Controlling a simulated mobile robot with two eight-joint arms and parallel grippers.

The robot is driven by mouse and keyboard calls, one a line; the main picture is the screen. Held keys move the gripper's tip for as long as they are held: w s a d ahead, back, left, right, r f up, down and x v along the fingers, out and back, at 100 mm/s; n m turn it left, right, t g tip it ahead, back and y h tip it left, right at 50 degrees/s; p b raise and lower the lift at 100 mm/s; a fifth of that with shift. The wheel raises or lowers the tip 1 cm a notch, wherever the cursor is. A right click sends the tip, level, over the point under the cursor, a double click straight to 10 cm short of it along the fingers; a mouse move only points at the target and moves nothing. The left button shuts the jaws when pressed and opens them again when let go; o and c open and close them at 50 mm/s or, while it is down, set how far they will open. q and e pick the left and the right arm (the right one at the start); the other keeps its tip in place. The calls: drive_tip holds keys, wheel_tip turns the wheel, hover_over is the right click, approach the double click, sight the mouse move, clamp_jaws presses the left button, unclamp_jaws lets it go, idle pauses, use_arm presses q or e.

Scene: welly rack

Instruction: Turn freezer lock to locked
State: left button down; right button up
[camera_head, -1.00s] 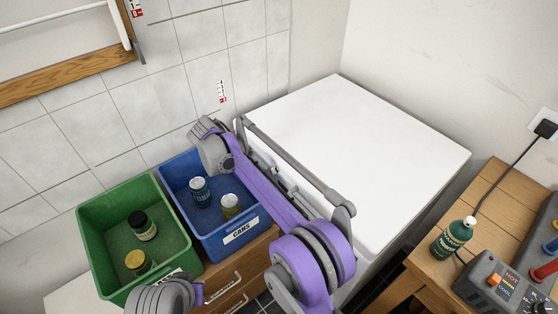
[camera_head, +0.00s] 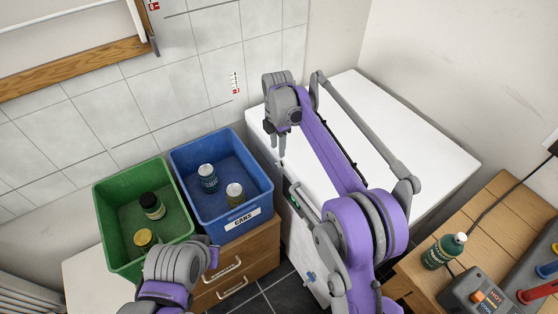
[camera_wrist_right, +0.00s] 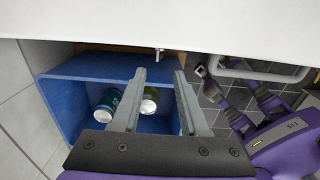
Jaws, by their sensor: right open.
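The freezer (camera_head: 345,95) is a white chest with its lid shut, also across the top of the right wrist view (camera_wrist_right: 160,20). A small metallic piece (camera_wrist_right: 160,54) sticks out below the lid edge there; it may be the lock, but its setting is too small to read. My right gripper (camera_head: 278,150) is open and empty, pointing down by the freezer's front left corner. In the right wrist view its fingertips (camera_wrist_right: 158,76) lie either side of and just below that piece, apparently apart from it. My left forearm is at the bottom; its fingers are hidden.
A blue bin (camera_head: 220,205) labelled CANS holds two cans, beside a green bin (camera_head: 118,230) with two jars. A wooden table (camera_head: 490,215) with a green bottle (camera_head: 445,250) is at right.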

sight(278, 164)
wheel_tip(278, 164, down, 8)
drive_tip(key=shift+r, duration=0.1)
drive_tip(key=shift+c, duration=0.2)
clamp_jaws()
